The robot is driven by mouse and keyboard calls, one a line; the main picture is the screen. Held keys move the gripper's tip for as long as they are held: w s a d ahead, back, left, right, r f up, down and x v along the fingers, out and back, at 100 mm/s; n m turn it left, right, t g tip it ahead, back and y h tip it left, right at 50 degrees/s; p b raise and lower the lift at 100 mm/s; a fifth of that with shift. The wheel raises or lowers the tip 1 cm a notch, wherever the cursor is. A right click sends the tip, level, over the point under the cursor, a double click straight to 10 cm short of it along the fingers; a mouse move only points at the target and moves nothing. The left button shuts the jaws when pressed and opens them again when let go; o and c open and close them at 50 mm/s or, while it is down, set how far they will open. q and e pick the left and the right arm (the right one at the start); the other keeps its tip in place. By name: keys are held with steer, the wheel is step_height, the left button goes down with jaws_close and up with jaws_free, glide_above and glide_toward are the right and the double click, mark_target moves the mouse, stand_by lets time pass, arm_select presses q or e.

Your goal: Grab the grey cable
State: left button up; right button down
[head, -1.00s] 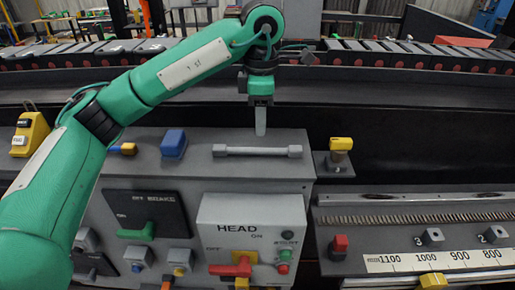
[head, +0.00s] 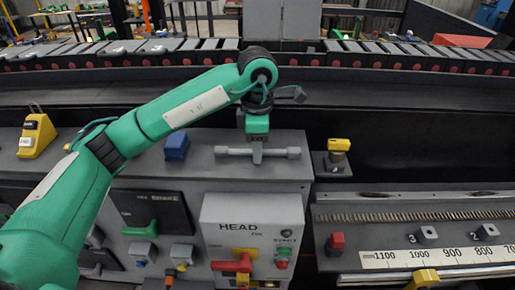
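A short light-grey bar with thicker ends (head: 285,153) lies level on the top of the grey control console. It is the only grey cable-like piece I can make out. My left gripper (head: 257,157) points down over the middle of this bar, and its grey fingers overlap it in the view. The fingers show edge-on, so I cannot tell whether they are around the bar or open or shut. The bar shows on both sides of the fingers and rests on the console. My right gripper is not in view.
A blue block (head: 177,146) stands left of the bar, and a yellow-topped knob (head: 339,145) stands to its right. The HEAD panel (head: 222,226) with a red switch is below. A row of grey chain segments (head: 400,50) runs along the back.

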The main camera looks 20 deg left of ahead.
arm_select(q)
jaws_close()
steer(key=shift+r, duration=0.1)
stand_by(0.3)
